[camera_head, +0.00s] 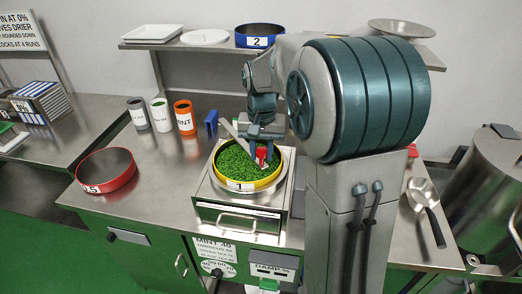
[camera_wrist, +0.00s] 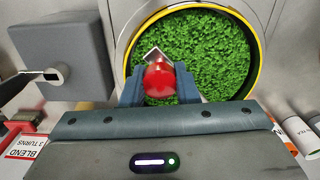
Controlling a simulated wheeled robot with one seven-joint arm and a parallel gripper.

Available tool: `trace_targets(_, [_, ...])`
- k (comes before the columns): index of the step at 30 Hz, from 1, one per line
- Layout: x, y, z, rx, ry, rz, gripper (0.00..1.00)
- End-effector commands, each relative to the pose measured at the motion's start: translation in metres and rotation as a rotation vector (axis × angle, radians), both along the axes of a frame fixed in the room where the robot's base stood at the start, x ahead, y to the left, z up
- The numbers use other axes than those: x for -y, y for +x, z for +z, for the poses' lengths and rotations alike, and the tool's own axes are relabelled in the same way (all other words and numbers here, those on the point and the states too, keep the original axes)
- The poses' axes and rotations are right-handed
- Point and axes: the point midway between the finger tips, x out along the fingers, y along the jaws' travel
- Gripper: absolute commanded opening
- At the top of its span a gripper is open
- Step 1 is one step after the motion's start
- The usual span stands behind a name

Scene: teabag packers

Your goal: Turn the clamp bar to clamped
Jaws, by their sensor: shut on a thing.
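The clamp bar shows in the head view as a thin pale metal bar (camera_head: 229,129) slanting over a yellow-rimmed round sieve (camera_head: 219,179) marked 1, which is full of green leaf. A red ball knob (camera_head: 262,154) is at its near end. My gripper (camera_wrist: 160,80) is shut on the red knob (camera_wrist: 159,80), with one blue-grey finger on each side. A short metal piece (camera_wrist: 154,56) shows beyond the knob in the wrist view, over the leaf. My gripper and arm hide part of the bar and the sieve's far side.
The sieve sits on a steel box (camera_head: 239,216) with a front handle. In the wrist view, a grey box (camera_wrist: 65,50) stands left of the sieve.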

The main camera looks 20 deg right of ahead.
Motion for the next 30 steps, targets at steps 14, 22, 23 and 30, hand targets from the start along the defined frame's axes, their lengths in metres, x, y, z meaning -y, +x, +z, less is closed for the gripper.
trace_targets(14, [-0.001,0.000,0.001,0.001,0.003,0.002,0.49])
trace_targets(22, [-0.001,0.001,0.031,0.005,0.002,0.003,0.49])
trace_targets(23, [-0.001,0.001,0.037,0.006,0.002,0.003,0.49])
trace_targets(30, [-0.002,0.001,0.094,0.006,0.002,0.004,0.49])
